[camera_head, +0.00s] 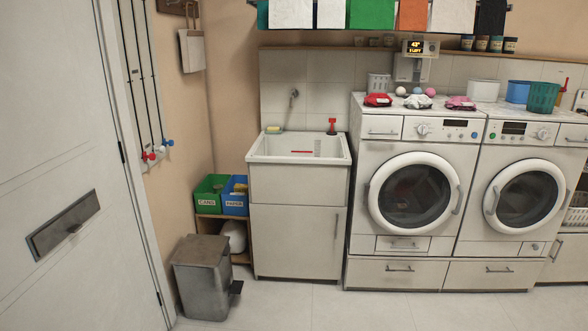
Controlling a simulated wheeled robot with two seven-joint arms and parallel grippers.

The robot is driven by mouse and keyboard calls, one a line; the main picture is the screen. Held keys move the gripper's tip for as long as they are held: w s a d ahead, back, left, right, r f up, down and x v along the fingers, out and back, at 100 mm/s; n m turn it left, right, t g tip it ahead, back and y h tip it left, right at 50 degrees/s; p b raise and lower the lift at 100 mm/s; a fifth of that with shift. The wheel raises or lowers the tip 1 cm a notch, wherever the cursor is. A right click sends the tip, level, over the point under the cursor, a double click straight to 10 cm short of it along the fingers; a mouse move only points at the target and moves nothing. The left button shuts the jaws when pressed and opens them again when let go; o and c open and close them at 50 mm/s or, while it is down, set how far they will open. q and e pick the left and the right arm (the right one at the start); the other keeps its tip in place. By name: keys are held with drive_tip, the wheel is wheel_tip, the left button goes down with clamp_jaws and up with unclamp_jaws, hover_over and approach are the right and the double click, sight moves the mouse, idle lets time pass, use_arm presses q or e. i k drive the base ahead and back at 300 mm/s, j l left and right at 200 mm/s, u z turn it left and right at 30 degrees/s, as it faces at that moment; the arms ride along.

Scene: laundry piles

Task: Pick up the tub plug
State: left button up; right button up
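A small red upright object with a dark foot (332,126) stands on the back right rim of the white utility sink (262,159). It could be the tub plug, but it is too small to tell for sure. Inside the basin lie a thin red strip (302,151) and a pale upright piece (317,147). The basin floor is partly hidden by the front rim. Neither of my grippers is in view.
A grey pedal bin (202,277) stands on the floor left of the sink cabinet. Green (209,193) and blue (235,195) bins sit on a low shelf. Two front-loading machines (414,191) stand to the right. The floor before the sink is clear.

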sight(332, 120)
drive_tip(key=i, duration=2.9)
drive_tip(key=i+l+u, duration=0.15)
drive_tip(key=i, duration=0.3)
drive_tip(key=i+l+u, duration=0.15)
drive_tip(key=i, duration=0.25)
drive_tip(key=i+j, duration=0.05)
